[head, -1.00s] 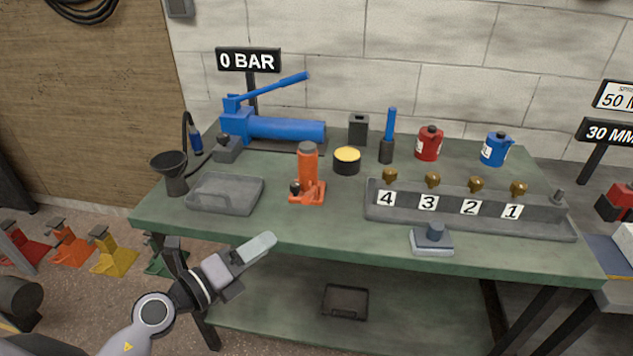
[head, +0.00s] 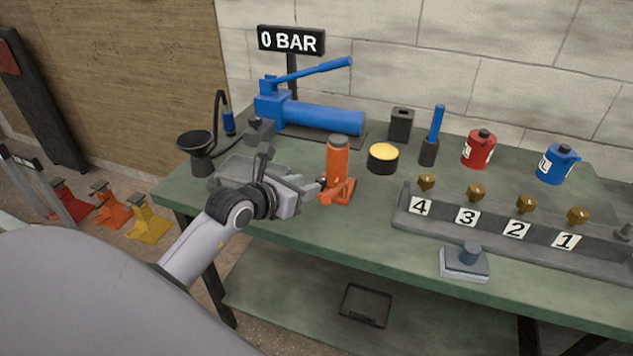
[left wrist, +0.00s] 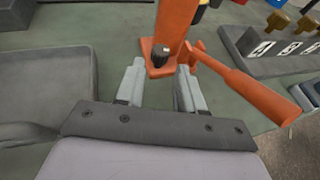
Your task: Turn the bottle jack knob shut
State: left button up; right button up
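The orange bottle jack (head: 338,158) stands upright on the green bench, left of the middle. It also shows at the top of the left wrist view (left wrist: 174,22). Its small dark knob (left wrist: 160,53) sits low at the jack's base, facing my left gripper. My left gripper (left wrist: 160,66) is open and empty. Its two pale fingers point at the jack's foot, one to each side of the knob's line. The knob lies just ahead of or between the fingertips; I cannot tell which. In the head view the fingertips are close beside the jack. My right gripper is not in view.
A grey tray (head: 236,166) lies beside my left gripper. An orange lever-like part (left wrist: 245,85) sticks out right from the jack in the wrist view. A yellow-topped tin (head: 383,160) and a blue pump (head: 320,119) stand behind. The numbered rack (head: 500,228) is to the right.

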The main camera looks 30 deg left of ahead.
pick_arm(q)
jog(key=shift+x, duration=2.15)
grip_shut()
